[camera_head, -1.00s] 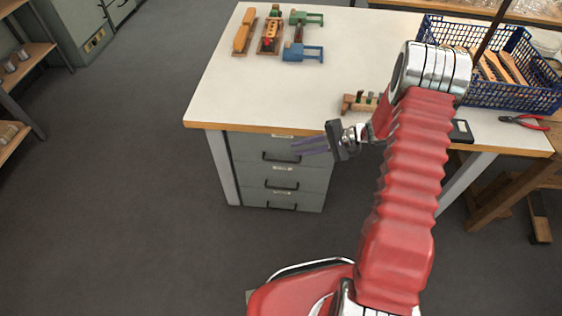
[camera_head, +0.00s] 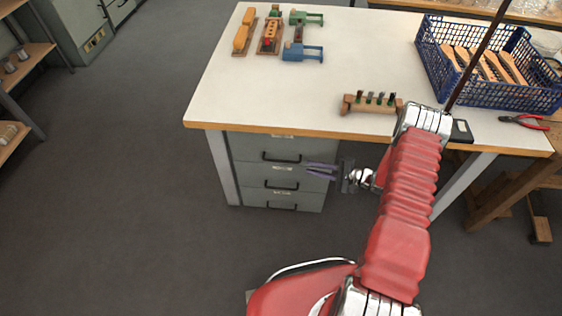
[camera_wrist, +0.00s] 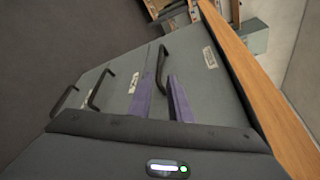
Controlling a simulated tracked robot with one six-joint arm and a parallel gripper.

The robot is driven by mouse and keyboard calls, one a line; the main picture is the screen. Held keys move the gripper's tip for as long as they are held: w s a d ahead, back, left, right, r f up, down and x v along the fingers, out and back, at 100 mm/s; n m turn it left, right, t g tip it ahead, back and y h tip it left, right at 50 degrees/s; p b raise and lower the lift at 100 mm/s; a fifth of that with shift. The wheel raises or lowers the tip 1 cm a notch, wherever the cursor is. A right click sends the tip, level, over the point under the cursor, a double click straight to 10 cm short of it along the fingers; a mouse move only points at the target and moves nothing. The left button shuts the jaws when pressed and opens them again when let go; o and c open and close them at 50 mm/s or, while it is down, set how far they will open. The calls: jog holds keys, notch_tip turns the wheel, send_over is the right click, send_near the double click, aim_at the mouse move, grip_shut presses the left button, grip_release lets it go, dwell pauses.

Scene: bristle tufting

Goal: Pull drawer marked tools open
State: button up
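A grey drawer unit (camera_head: 240,172) with three stacked drawers, each with a dark bar handle and a small label, stands under the workbench. The label writing is too small to read. The top handle (camera_head: 282,157) also shows in the wrist view (camera_wrist: 161,62). All the drawers look shut. My gripper (camera_head: 308,169) is right of the drawer fronts, its purple fingers pointing left. In the wrist view my gripper (camera_wrist: 161,78) is open, with the near end of the top handle appearing between the two fingers. I cannot tell whether they touch it.
The workbench top (camera_head: 370,65) overhangs the drawers. On it stand a blue basket (camera_head: 490,95) of wooden handles, a wooden block with pegs (camera_head: 370,104), and red pliers (camera_head: 525,121). The floor left of the drawers is clear.

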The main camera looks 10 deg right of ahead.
aim_at(282, 161)
jog(key=shift+a, duration=0.1)
jog(key=x, duration=1.3)
jog(key=shift+w+a+f, duration=0.1)
jog(key=shift+w+a, duration=0.05)
jog(key=shift+a, duration=0.15)
grip_shut()
jog(key=shift+a, duration=0.1)
